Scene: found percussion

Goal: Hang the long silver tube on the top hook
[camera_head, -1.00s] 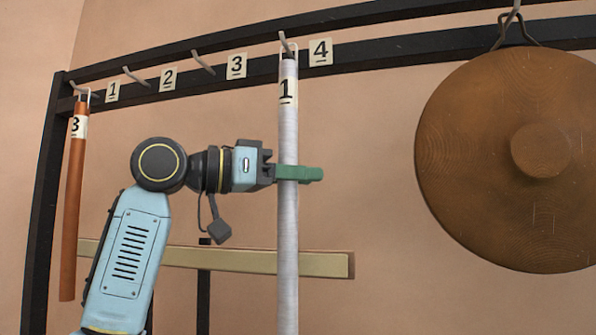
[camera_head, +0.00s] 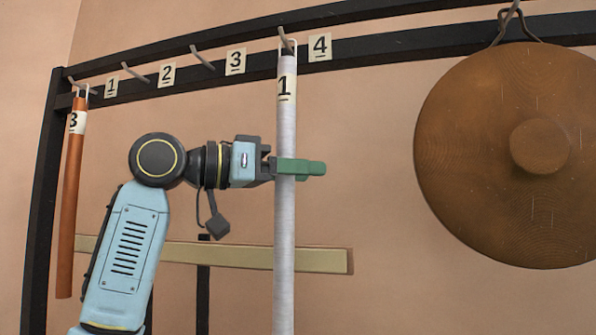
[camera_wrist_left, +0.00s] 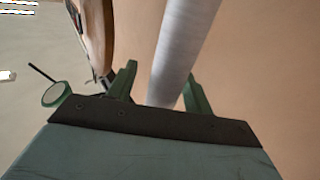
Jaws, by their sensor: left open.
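The long silver tube (camera_head: 285,225) hangs upright by its wire loop from the hook (camera_head: 286,40) beside label 4 on the black rack. The tube bears a label 1 near its top. My left gripper (camera_head: 300,168) is level with the tube's upper half, its green fingers around the tube but open. In the left wrist view the silver tube (camera_wrist_left: 180,55) passes between the two green fingers (camera_wrist_left: 158,92), and one finger looks close to it. The tube's lower end is out of view. My right gripper is not in view.
A copper-coloured tube (camera_head: 72,200) labelled 3 hangs at the rack's left end. A large bronze gong (camera_head: 470,190) hangs at the right. A pale beam (camera_head: 310,260) runs behind the tube.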

